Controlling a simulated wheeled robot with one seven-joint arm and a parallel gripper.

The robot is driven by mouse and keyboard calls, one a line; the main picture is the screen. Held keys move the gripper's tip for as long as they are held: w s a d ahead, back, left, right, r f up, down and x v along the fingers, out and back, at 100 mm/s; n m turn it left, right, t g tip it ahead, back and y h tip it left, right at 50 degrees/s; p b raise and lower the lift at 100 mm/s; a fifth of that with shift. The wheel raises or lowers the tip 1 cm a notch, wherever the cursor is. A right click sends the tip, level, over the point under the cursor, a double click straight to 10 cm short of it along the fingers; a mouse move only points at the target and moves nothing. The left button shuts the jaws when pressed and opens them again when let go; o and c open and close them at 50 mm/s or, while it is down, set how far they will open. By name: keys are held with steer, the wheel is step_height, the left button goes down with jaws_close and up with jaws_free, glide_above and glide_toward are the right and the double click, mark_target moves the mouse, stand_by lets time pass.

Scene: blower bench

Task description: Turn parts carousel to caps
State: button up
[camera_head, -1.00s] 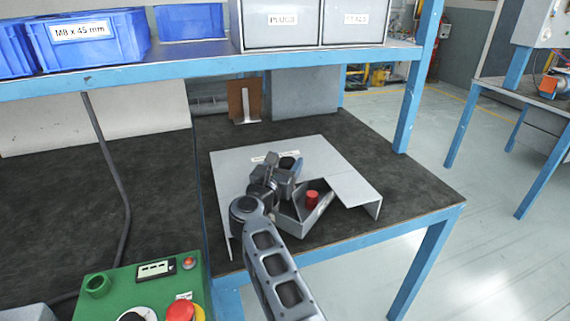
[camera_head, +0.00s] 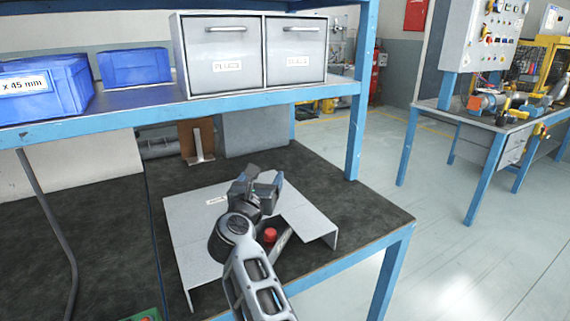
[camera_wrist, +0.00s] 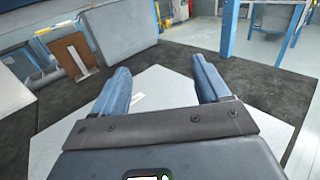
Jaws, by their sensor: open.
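The parts carousel stands on the bench under a grey sheet cover (camera_head: 190,238) with an opening on its front right side. In the opening, a red round part (camera_head: 270,235) sits beside a slanted grey wall (camera_head: 284,243); my arm hides the rest of that compartment. A small white label lies on the cover's top, too small to read. My gripper (camera_head: 264,182) is above the cover, pointing away from the opening. In the wrist view its two blue fingers (camera_wrist: 163,82) are spread and empty, with the cover (camera_wrist: 166,98) below and beyond them.
A shelf above the bench holds blue bins (camera_head: 134,67) and two grey drawers (camera_head: 222,68). A brown board with a light bracket (camera_head: 197,142) stands behind the cover. A blue post (camera_head: 359,110) rises at the bench's right rear.

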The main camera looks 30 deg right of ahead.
steer(key=s+d+r+p, duration=0.1)
steer(key=s+d+r, duration=0.2)
steer(key=d, duration=0.2)
steer(key=shift+r, duration=0.25)
